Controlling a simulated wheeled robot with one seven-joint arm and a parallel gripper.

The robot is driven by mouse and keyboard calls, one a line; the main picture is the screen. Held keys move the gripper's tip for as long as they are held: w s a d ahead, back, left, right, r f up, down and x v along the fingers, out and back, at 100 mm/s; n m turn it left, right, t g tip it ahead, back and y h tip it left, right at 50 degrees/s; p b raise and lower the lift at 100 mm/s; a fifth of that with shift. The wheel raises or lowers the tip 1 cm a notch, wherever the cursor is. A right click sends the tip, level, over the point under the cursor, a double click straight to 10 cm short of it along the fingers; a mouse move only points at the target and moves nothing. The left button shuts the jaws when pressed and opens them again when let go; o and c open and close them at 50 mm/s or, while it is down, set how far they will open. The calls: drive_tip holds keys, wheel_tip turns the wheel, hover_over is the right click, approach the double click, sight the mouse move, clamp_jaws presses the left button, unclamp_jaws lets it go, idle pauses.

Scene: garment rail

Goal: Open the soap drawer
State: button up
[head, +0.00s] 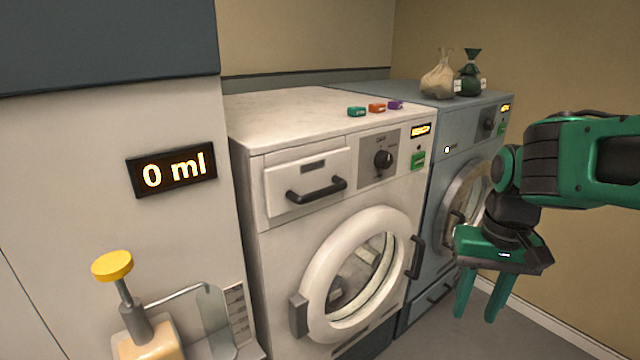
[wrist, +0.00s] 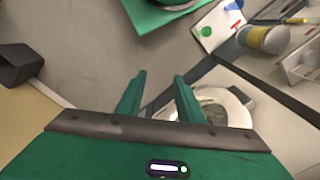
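The soap drawer (head: 287,181) is the white panel at the upper left of the white washing machine (head: 255,240), with a dark bar handle (head: 317,190). It looks closed, flush with the front. My gripper (head: 481,302) hangs fingers down at the right in the head view, in front of the blue-grey machine and well to the right of the drawer. Its two green fingers are apart with nothing between them; they also show apart in the wrist view (wrist: 158,90). The drawer cannot be made out in the wrist view.
The white machine's round door (head: 313,292) looks shut below the drawer. A soap pump with a yellow top (head: 112,265) and a display reading 0 ml (head: 172,170) are at left. Small coloured blocks (head: 376,107) lie on top. Bags (head: 438,78) stand on the blue-grey machine (head: 450,130).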

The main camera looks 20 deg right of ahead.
drive_tip(key=w+r+m, duration=0.1)
drive_tip(key=w+r, duration=0.3)
drive_tip(key=w, duration=0.3)
drive_tip(key=m+t, duration=0.2)
drive_tip(key=m, duration=0.5)
approach(322, 190)
drive_tip(key=shift+y, duration=0.3)
drive_tip(key=x, duration=0.8)
drive_tip(key=shift+w+d+f, duration=0.15)
drive_tip(key=shift+d, duration=0.1)
